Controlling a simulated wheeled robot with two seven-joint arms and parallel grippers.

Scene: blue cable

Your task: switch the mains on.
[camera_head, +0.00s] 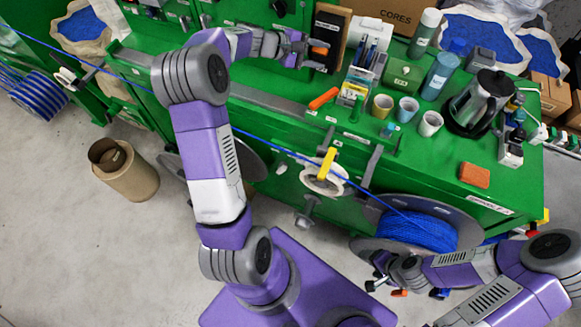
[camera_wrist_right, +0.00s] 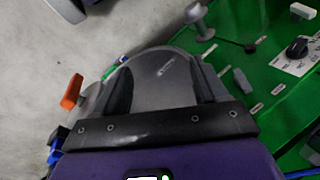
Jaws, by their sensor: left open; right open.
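No switch is clearly marked as the mains switch in these views. A black rotary knob (camera_wrist_right: 297,48) sits on a white labelled plate on the green bench front, at the right of the right wrist view. My right gripper (camera_wrist_right: 162,82) is open and empty, apart from the knob. In the head view my right gripper (camera_head: 376,276) is low, in front of the cable reel. My left gripper (camera_head: 304,48) is over the back of the bench, by a dark board (camera_head: 328,30) with an orange piece (camera_head: 319,47); its fingertips are hard to make out.
Blue cable (camera_head: 268,145) crosses in front of the bench to a reel (camera_head: 415,232). A kettle (camera_head: 478,105), cups (camera_head: 408,108) and an orange block (camera_head: 474,175) stand on the bench. A grey knob (camera_wrist_right: 196,14) and orange handle (camera_wrist_right: 72,92) are near my right gripper.

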